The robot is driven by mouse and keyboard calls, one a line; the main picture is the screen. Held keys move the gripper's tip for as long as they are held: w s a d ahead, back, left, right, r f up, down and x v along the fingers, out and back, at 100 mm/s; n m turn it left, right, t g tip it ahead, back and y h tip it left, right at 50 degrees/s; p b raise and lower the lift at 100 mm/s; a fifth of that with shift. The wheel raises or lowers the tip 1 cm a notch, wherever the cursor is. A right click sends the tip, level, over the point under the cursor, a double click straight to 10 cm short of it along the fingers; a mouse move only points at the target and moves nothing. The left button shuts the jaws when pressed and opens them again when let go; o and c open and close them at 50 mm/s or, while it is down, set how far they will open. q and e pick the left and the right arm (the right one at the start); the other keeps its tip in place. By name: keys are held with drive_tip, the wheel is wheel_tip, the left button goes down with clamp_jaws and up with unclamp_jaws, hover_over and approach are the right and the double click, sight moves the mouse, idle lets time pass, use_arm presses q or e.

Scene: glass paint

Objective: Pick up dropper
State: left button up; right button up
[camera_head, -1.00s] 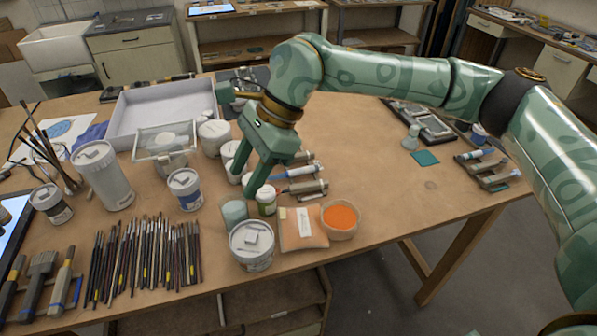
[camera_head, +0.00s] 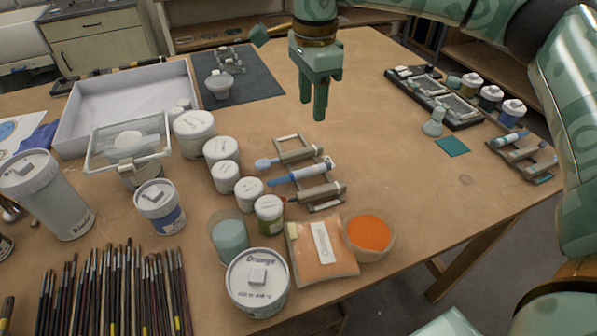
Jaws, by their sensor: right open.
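A small rack (camera_head: 322,203) in the middle of the table bears several slim tools with coloured tips. One is white with a blue tip (camera_head: 303,172), one has a pale blue end (camera_head: 287,156), and one has a grey-brown body and red tip (camera_head: 313,192). I cannot tell for sure which is the dropper. My right gripper (camera_head: 312,108) points down, open and empty, beyond the rack and apart from it. My left gripper is not in view.
White-lidded jars (camera_head: 221,151) stand left of the rack. An orange packet (camera_head: 322,250) and a bowl of orange powder (camera_head: 370,234) lie in front. A second tool rack (camera_head: 522,155) is at the right. The table between the racks is mostly clear.

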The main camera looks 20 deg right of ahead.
wheel_tip(320, 180, down, 2)
drive_tip(key=w+f, duration=0.1)
drive_tip(key=b, duration=0.3)
hover_over(306, 169)
drive_tip(key=f, duration=0.8)
drive_tip(key=shift+w+d+f, duration=0.1)
drive_tip(key=shift+d+f, duration=0.1)
drive_tip(key=shift+d, duration=0.1)
drive_tip(key=shift+a+f, duration=0.1)
drive_tip(key=shift+f, duration=0.7)
wheel_tip(306, 169, down, 4)
drive_tip(key=shift+a+f+b, duration=0.15)
drive_tip(key=shift+f+b, duration=0.1)
drive_tip(key=shift+b, duration=0.65)
drive_tip(key=shift+r, duration=0.15)
clamp_jaws()
